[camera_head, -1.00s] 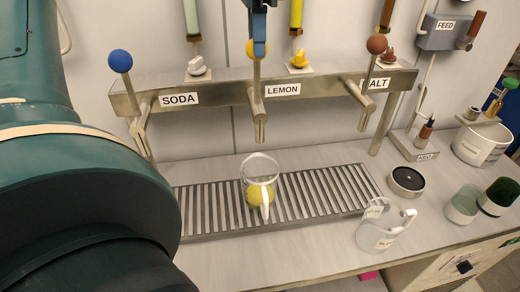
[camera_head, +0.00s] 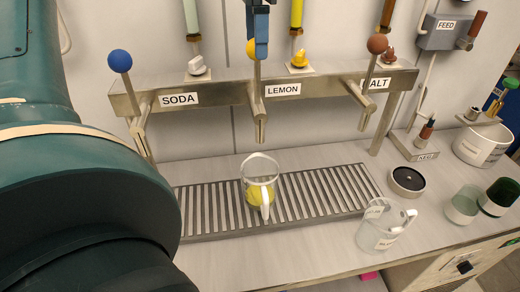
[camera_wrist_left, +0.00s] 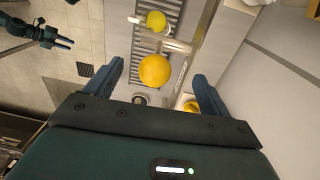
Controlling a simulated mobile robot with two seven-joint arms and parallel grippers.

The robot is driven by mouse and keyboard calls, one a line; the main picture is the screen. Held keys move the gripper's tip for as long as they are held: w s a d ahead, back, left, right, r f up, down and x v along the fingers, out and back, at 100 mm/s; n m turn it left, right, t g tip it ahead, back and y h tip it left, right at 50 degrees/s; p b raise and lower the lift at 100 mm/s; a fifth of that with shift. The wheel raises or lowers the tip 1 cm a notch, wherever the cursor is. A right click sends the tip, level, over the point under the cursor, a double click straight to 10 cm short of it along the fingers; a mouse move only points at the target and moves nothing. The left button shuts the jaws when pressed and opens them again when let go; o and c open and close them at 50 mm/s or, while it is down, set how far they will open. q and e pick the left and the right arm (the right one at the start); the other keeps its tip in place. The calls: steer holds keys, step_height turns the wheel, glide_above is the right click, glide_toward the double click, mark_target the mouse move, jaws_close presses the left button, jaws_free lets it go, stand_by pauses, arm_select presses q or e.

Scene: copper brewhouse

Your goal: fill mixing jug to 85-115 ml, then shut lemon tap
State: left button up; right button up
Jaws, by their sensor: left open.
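The mixing jug (camera_head: 264,208), clear with a pale handle, stands on the drip grate under the lemon tap (camera_head: 259,105) with yellow liquid in its lower part. No stream is clearly visible, and I cannot read the level. The lemon tap's yellow ball knob (camera_head: 252,48) is partly hidden behind my left gripper (camera_head: 260,48). In the left wrist view the knob (camera_wrist_left: 155,70) sits between the spread fingers of my left gripper (camera_wrist_left: 158,82), with gaps on both sides. My right gripper (camera_wrist_left: 62,43) shows small at the upper left there; its opening is unclear.
The soda tap knob (camera_head: 120,61) and malt tap knob (camera_head: 377,43) flank the lemon tap. A second clear jug (camera_head: 378,236) stands right of the drip grate (camera_head: 210,222).

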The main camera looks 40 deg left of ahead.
arm_select(q)
steer(key=shift+w+a+r, duration=0.1)
steer(key=shift+r, duration=3.35)
steer(key=shift+r, duration=0.1)
step_height(320, 180, up, 7)
steer(key=shift+w+a+r, duration=0.15)
